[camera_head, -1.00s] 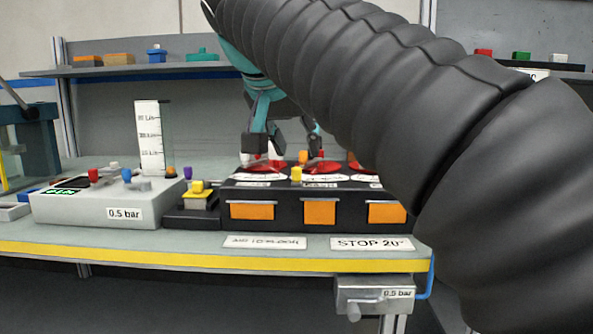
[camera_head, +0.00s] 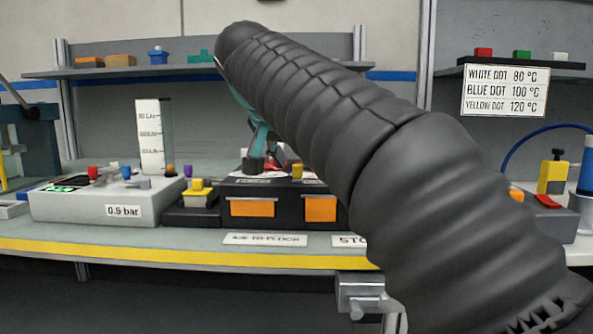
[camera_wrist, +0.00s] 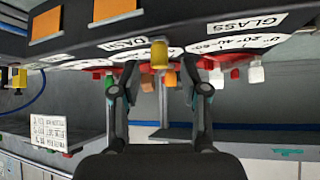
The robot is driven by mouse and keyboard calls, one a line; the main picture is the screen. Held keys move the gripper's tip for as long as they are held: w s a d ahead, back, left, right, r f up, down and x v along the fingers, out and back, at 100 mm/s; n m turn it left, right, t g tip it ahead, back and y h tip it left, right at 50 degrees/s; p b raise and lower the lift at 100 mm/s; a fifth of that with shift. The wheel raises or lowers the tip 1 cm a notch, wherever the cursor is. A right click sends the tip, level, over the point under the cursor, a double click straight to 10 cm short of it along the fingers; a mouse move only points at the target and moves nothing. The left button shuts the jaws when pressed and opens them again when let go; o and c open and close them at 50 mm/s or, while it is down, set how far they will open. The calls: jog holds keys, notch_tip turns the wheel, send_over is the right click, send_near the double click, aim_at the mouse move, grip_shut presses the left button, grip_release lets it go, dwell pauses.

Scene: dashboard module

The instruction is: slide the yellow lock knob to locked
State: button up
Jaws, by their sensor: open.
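A yellow knob (camera_head: 297,171) stands on top of the black dashboard module (camera_head: 278,190), near its front edge. In the wrist view, which looks upside down, the yellow knob (camera_wrist: 159,55) shows centred between and ahead of the fingers, apart from both. My gripper (camera_wrist: 157,90) is open and empty. In the head view my gripper (camera_head: 268,163) is low over the module's top, just left of the knob in the picture; my arm hides its other finger. Red parts of the module show behind the knob. I cannot read a locked mark beside the knob.
A second yellow knob (camera_head: 197,186) sits on a small black block to the left. A grey 0.5 bar box (camera_head: 104,203) stands further left. Orange panels (camera_head: 252,208) line the module's front. My arm covers the module's right side. A temperature sign (camera_head: 505,90) hangs at right.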

jog(key=shift+x, duration=1.5)
grip_shut()
